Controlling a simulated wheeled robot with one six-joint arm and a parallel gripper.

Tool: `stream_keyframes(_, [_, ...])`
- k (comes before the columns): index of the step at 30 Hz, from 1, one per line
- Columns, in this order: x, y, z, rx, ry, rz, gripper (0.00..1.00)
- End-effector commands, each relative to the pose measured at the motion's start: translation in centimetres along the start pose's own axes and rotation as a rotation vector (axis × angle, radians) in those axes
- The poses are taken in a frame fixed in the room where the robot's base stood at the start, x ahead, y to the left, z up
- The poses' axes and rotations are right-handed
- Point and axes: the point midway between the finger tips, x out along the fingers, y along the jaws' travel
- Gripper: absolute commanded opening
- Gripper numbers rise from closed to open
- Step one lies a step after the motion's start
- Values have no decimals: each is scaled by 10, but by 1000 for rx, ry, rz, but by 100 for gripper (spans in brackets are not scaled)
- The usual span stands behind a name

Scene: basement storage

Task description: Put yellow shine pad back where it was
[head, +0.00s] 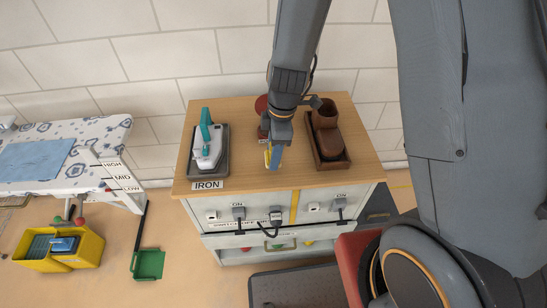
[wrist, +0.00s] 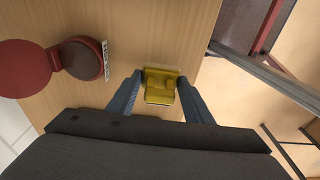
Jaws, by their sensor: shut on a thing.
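The yellow shine pad (wrist: 160,86) is between the two blue fingers of my gripper (wrist: 157,95) in the wrist view. The fingers are shut on it. In the head view my gripper (head: 273,158) points down over the front middle of the wooden cabinet top (head: 240,180), with a bit of yellow showing beside the finger. I cannot tell whether the pad touches the wood. A dark red round tin with its lid open (wrist: 82,58) lies on the top; in the head view my arm partly hides it.
An iron (head: 208,146) stands on a dark tray at the left of the top. Plugs and sockets line the cabinet front. An ironing board (head: 60,155) and yellow crate (head: 85,250) are at the left.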

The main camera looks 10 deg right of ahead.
Motion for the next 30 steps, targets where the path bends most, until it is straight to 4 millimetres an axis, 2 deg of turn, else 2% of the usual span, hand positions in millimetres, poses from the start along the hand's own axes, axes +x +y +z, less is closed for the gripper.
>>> stream_keyframes(3, [18, -1, 3, 3, -1, -4, 25])
stream_keyframes(6, [26, -1, 4, 1, -1, -3, 25])
stream_keyframes(21, [32, 0, 4, 2, -1, -1, 25])
stream_keyframes(22, [32, 0, 4, 2, -1, -1, 48])
stream_keyframes(25, [32, 0, 4, 2, -1, -1, 65])
stream_keyframes(30, [31, 0, 4, 1, -1, -1, 65])
